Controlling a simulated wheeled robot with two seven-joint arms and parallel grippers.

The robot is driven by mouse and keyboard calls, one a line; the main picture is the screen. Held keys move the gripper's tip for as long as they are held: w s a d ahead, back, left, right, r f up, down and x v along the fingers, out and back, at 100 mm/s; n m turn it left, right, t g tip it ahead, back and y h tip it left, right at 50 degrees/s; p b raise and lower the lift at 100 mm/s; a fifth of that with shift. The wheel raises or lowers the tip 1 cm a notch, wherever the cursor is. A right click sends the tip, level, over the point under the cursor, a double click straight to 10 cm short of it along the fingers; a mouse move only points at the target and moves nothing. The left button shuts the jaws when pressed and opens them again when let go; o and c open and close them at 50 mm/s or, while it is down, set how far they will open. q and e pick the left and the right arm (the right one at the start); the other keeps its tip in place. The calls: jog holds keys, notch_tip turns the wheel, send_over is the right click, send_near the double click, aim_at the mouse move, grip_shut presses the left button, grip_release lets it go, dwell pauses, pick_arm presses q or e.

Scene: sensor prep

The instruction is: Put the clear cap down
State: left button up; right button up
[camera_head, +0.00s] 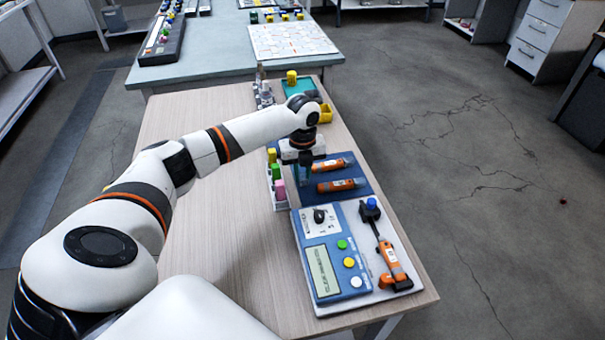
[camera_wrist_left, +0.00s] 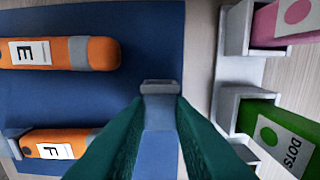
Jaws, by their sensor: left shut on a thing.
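Two orange sensors lie on the mat, one labelled E (camera_wrist_left: 95,54) and one labelled F (camera_wrist_left: 70,142). They also show in the head view as an upper sensor (camera_head: 335,165) and a lower one (camera_head: 342,184). My right gripper is out of view.
A blue meter (camera_head: 320,272) and another orange sensor (camera_head: 392,268) sit on a pale board in front. A yellow bin (camera_head: 326,113) is behind. The table's left part (camera_head: 225,220) is clear.

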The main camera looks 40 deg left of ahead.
aim_at(302, 175)
pick_arm(q)
jog(key=shift+f, duration=0.35)
jog(key=shift+f, duration=0.1)
jog(key=o, duration=0.7)
jog(key=shift+o, duration=0.2)
notch_tip(302, 175, up, 12)
jog(key=shift+p, duration=0.3)
